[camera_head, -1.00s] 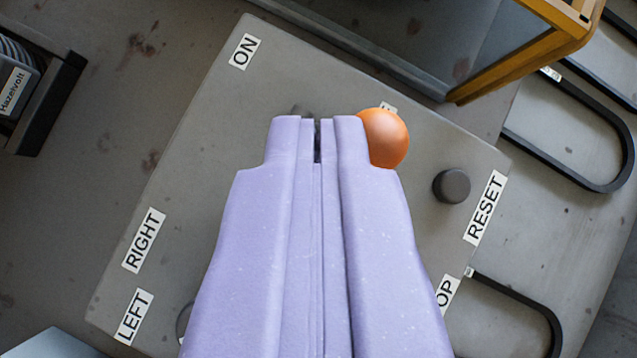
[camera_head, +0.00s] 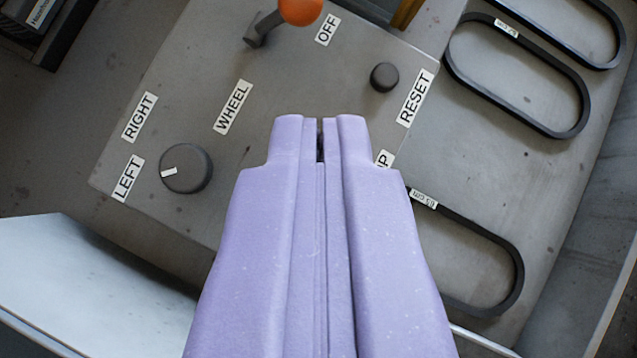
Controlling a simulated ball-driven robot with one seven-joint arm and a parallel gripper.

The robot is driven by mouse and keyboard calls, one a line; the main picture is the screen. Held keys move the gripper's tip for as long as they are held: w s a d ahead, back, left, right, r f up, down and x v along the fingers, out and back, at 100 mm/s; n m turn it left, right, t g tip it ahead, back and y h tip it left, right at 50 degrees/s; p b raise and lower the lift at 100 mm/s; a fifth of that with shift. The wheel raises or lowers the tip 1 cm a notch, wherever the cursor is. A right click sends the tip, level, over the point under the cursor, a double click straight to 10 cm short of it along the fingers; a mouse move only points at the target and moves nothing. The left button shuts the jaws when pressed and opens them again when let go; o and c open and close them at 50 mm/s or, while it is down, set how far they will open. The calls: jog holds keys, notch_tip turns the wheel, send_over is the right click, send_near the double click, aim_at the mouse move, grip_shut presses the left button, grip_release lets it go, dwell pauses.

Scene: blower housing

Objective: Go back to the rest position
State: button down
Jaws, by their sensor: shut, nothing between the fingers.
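My gripper (camera_head: 320,125) is pale purple and reaches up from the bottom edge to the middle of the picture. Its two fingers are shut with nothing between them. It is over the lower right part of a grey control panel (camera_head: 205,75) and appears to touch nothing. The gripper hides part of a label ending in "P" (camera_head: 384,159) and the panel's lower corner.
The panel carries a lever with an orange ball (camera_head: 300,8), a black RESET button (camera_head: 384,77) and a round LEFT/RIGHT knob (camera_head: 186,168). Black oval loops (camera_head: 516,75) lie at right. A pale surface (camera_head: 75,275) is at lower left.

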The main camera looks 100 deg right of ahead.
jog(key=shift+w, duration=0.15)
jog(key=s+a+r+n+t+y+b, duration=0.1)
jog(key=a+r+t, duration=0.15)
jog(key=r, duration=1.05)
jog(key=s+a+r+n+t+y+b, duration=0.15)
jog(key=a+r, duration=0.25)
jog(key=r, duration=0.9)
jog(key=s+a+r+n+t+y, duration=0.1)
jog(key=s+a+r, duration=0.3)
jog(key=s+r, duration=0.4)
jog(key=s+a+r+n+t+y, duration=0.1)
jog(key=s+a+r+n+t, duration=0.1)
jog(key=s+r, duration=0.5)
notch_tip(320, 180, up, 7)
jog(key=shift+s+a+f+t+b, duration=0.15)
jog(key=shift+s+a+t+b, duration=0.2)
jog(key=shift+a+t, duration=0.5)
